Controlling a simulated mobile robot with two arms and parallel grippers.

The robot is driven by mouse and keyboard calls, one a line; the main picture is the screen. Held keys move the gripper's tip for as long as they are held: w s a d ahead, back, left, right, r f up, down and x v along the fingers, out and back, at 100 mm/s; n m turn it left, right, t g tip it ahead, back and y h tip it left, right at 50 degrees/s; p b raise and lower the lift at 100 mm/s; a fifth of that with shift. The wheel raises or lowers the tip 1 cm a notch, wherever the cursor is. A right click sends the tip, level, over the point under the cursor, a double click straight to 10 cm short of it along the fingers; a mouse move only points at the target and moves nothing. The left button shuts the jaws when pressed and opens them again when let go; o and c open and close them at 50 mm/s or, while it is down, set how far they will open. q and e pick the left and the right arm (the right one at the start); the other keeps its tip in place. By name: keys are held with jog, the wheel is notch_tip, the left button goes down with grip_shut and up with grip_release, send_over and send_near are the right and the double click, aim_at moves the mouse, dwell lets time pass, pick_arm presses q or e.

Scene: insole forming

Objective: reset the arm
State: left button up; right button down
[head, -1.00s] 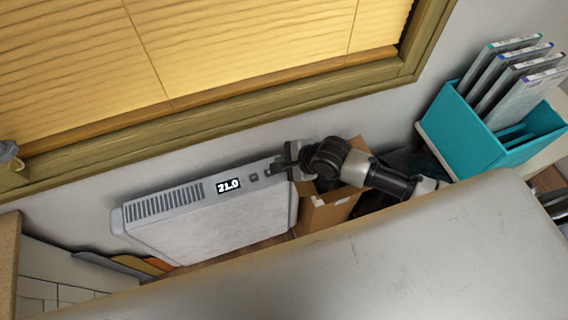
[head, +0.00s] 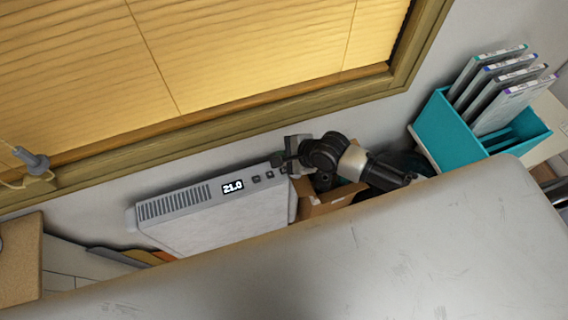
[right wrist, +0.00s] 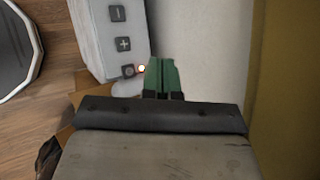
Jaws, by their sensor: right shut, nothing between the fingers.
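My right gripper (head: 279,160) is at the right end of a white heater (head: 205,232), by the end of its button row. The heater's display (head: 232,187) reads 21.0. In the right wrist view the green fingertips (right wrist: 162,68) are closed together with nothing between them. There they are beside the lowest button (right wrist: 128,71) on the heater panel, with a small glowing orange-white dot between. I cannot tell whether they touch the panel. My left gripper is in neither current view.
An open cardboard box (head: 325,200) stands right of the heater, below my right arm. A teal file holder (head: 452,130) with several cases is at the right. The wall and window frame (head: 225,122) run behind the heater. A cord (head: 32,160) hangs at the left.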

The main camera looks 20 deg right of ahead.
jog(key=shift+r, duration=0.2)
dwell(0.5)
